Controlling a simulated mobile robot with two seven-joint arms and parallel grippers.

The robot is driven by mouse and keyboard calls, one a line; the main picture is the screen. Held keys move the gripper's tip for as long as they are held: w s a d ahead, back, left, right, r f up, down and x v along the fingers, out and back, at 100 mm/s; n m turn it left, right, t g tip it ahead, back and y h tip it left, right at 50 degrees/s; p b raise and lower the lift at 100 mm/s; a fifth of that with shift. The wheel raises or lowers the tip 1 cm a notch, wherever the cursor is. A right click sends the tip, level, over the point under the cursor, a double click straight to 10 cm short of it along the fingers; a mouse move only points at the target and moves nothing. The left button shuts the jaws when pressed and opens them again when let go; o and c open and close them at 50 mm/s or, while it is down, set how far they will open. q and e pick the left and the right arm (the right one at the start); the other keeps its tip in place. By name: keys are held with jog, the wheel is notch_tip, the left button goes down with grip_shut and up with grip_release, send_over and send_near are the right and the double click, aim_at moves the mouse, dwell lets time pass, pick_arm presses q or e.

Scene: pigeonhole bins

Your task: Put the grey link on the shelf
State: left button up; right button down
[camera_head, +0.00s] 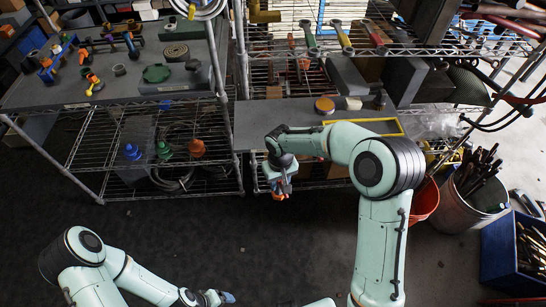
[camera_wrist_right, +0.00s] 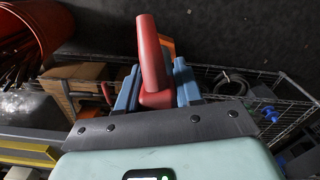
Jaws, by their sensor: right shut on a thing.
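My right gripper (camera_head: 280,188) hangs in front of the middle rack, pointing down, beyond the front edge of its grey shelf board (camera_head: 256,122). In the right wrist view its blue fingers (camera_wrist_right: 157,88) are shut on a red piece (camera_wrist_right: 152,55) with an upright bar and a blocky base. An orange part (camera_wrist_right: 168,46) shows behind it; I cannot tell whether the two are joined. I cannot pick out a grey link for certain in either view. My left gripper (camera_head: 217,298) is low at the bottom edge, away from the shelves; its finger opening is unclear.
A round wooden-topped item (camera_head: 325,105) and a yellow frame (camera_head: 372,122) sit on the middle shelf. A left rack (camera_head: 150,105) holds coloured parts above and several cones below. Dark floor lies clear in front.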

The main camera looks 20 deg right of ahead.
jog(key=w+a+r+n, duration=0.3)
jog(key=a+r+n, duration=0.5)
jog(key=a, duration=0.4)
jog(key=w+a+f+n, duration=0.3)
jog(key=w+f+n, duration=0.1)
jog(key=s+d+r+m, duration=0.55)
jog(key=r+m, duration=0.25)
jog(key=r, duration=0.2)
jog(key=w+a+m, duration=0.5)
jog(key=w+a, duration=0.2)
jog(key=w, duration=0.1)
jog(key=s+d+f+n, duration=0.1)
jog(key=d+f+n, duration=0.1)
jog(key=f+n, duration=0.3)
jog(key=s+d+f+n, duration=0.1)
jog(key=f+n, duration=0.4)
jog(key=n, duration=0.7)
jog(key=shift+s+d+n, duration=0.3)
jog(key=shift+s+d, duration=0.1)
jog(key=shift+s, duration=0.15)
jog(key=shift+d, duration=0.1)
